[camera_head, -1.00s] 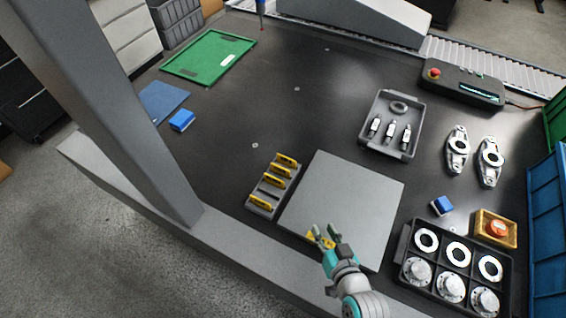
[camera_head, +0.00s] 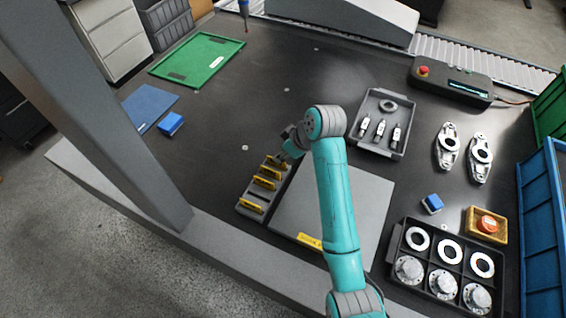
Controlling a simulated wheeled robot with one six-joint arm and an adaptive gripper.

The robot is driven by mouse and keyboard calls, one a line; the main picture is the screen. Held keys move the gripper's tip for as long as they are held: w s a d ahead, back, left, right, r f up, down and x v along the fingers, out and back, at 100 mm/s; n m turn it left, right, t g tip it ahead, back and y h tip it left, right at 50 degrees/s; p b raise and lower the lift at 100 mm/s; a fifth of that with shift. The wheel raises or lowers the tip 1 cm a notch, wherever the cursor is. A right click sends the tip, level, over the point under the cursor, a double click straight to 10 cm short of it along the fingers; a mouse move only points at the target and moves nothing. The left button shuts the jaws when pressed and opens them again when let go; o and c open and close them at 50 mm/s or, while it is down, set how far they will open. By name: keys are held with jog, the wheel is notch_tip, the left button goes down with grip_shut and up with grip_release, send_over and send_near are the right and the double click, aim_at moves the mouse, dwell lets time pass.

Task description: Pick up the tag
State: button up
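Several yellow tags stand in a grey slotted rack (camera_head: 243,203) left of the grey plate (camera_head: 290,205). The nearest tag (camera_head: 251,207) stands apart from two others, the middle tag (camera_head: 264,183) and the one behind it (camera_head: 270,173). The farthest tag (camera_head: 277,163) is at the rack's far end. My gripper (camera_head: 283,157) is at this far end, above or beside the farthest tag and partly covering it. Its fingers are small and dark here, so I cannot tell whether they touch the tag. A yellow label (camera_head: 309,240) lies at the plate's near edge.
A grey tray (camera_head: 367,149) with small parts and a ring lies beyond the plate. My arm crosses over the plate. The dark table is clear left of the rack.

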jog(key=shift+n+g+h, duration=0.4)
jog(key=shift+n+g, duration=0.3)
jog(key=shift+n, duration=0.1)
jog(key=x, duration=0.3)
jog(key=w+x, duration=0.1)
jog(key=x, duration=0.4)
jog(key=shift+w+d+f, duration=0.15)
jog(key=shift+w+f, duration=0.15)
jog(key=shift+w, duration=0.05)
grip_shut()
